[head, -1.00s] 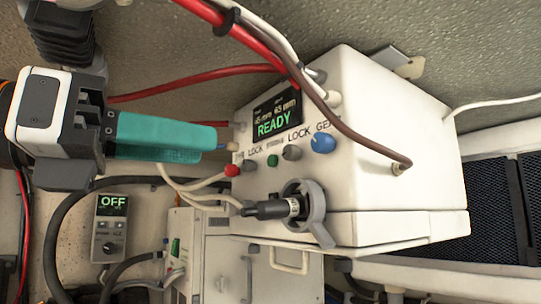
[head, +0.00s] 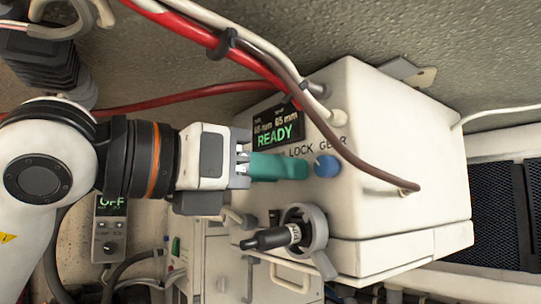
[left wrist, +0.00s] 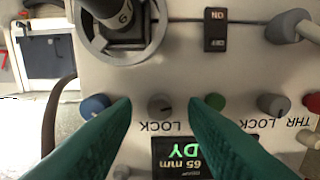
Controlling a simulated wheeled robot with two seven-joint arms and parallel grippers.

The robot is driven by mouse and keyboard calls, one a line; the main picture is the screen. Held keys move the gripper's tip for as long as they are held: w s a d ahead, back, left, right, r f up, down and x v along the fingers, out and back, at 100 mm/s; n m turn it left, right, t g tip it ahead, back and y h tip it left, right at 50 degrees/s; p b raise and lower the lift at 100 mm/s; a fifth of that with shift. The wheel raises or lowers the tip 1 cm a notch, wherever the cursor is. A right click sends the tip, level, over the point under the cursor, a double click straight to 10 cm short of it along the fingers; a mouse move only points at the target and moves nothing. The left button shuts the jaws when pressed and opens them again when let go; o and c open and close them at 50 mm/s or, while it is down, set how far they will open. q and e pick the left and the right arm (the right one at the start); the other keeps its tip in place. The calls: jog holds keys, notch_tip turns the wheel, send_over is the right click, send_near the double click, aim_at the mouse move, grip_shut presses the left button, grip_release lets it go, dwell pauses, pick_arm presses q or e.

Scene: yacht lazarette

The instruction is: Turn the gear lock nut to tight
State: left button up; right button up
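The gear lock nut is the grey knob (left wrist: 160,105) above the word LOCK, next to the blue GEAR knob (left wrist: 95,105) in the left wrist view. My left gripper (head: 300,168) is open in front of the panel of the white control box (head: 400,150). In the left wrist view its two teal fingers (left wrist: 160,108) reach to either side of the grey knob, with gaps showing; I cannot tell how deep they reach. In the head view the fingers hide this knob, and the blue knob (head: 326,166) shows just past their tips. My right gripper is not in view.
The box's display (head: 278,125) reads READY. A black-handled lever (head: 265,240) in a grey ring sits below the knobs. A green button (left wrist: 215,102) and the THR LOCK knob (left wrist: 272,103) are beside the fingers. A red cable (head: 265,65) and brown hose (head: 350,160) cross nearby.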

pick_arm(q)
grip_shut()
jog(key=shift+m+b, duration=1.65)
jog(key=shift+m, duration=8.75)
jog(key=shift+d, duration=0.1)
